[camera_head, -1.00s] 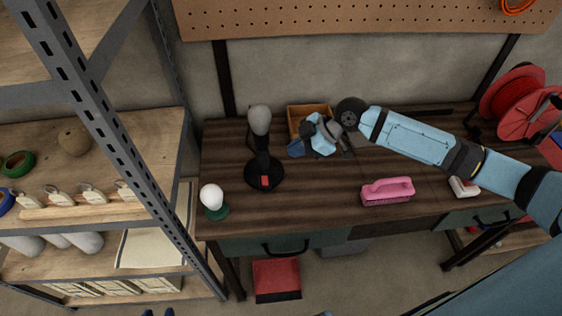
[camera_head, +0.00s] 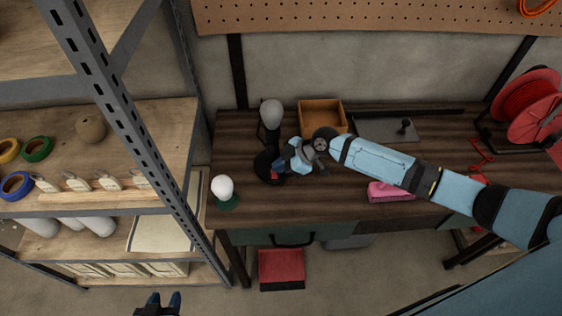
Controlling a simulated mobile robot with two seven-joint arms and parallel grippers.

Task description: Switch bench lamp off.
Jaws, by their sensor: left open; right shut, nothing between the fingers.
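The bench lamp (camera_head: 271,113) stands on the workbench at the left, with a grey head, a black stem and a round black base. A red switch (camera_head: 276,178) shows in part on the front of its base. My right gripper (camera_head: 279,170) is shut and empty, its fingertips over the lamp base right by the switch. It hides part of the base and stem; whether it touches the switch I cannot tell. My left gripper (camera_head: 163,299) is open at the bottom edge, well away from the bench. I see no clear glow from the lamp head.
A white bulb on a green base (camera_head: 223,190) stands left of the lamp, near the bench's front edge. A wooden box (camera_head: 322,114) is behind my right wrist. A pink brush (camera_head: 385,193) lies under my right forearm. A metal shelf post (camera_head: 125,140) stands left of the bench.

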